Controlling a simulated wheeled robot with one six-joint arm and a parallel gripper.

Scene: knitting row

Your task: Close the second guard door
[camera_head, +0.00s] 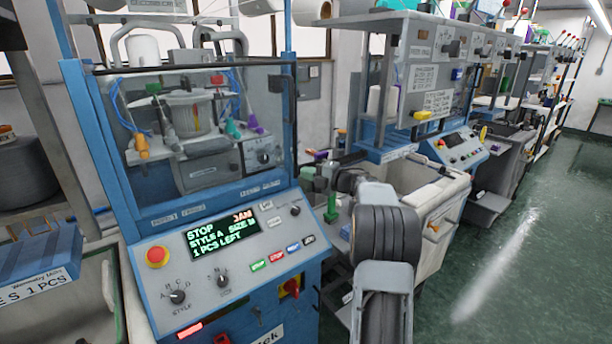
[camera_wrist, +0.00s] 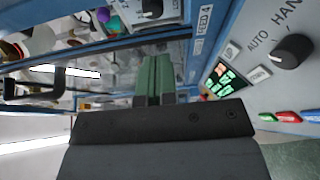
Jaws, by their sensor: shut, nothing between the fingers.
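The near knitting machine has a clear guard door (camera_head: 150,105) in a blue frame, in front of its knitting cylinder (camera_head: 190,112). I cannot tell whether this door is fully closed, or which door counts as the second. My gripper (camera_head: 331,206) is to the right of this machine's control panel, low in front of the gap between two machines. In the wrist view my gripper's green fingers (camera_wrist: 153,72) are together and empty, close to the blue frame edge. A black bar handle (camera_wrist: 48,84) shows at the left, apart from the fingers.
The near control panel (camera_head: 270,235) has a red stop button (camera_head: 157,256) and a display (camera_head: 221,236) reading STOP, JAM. A pale bin (camera_head: 440,200) stands behind my arm. More machines line up at the right. The green floor (camera_head: 510,230) is clear there.

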